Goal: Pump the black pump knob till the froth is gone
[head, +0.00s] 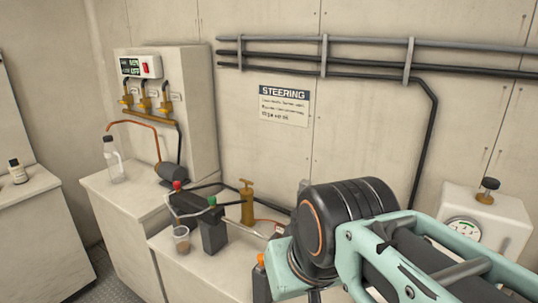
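A black knob (490,184) sits on a brass stem on top of a white tank (512,220) at the right. I take it for the pump knob. The tank has a round gauge (463,231) on its front; my arm covers the tank's lower part. A clear cup (181,245) with brownish contents stands on the counter at the lower left. I cannot make out froth in it. My mint and black arm reaches in from the lower right, left of and below the knob. No gripper fingers can be made out, and nothing of mine touches the knob.
A dark steering unit (211,228) with red and green caps and a brass cylinder (247,204) stand on the counter (160,254). A clear bottle (114,162) and a grey motor (171,174) are behind left. Pipes (370,64) run along the wall.

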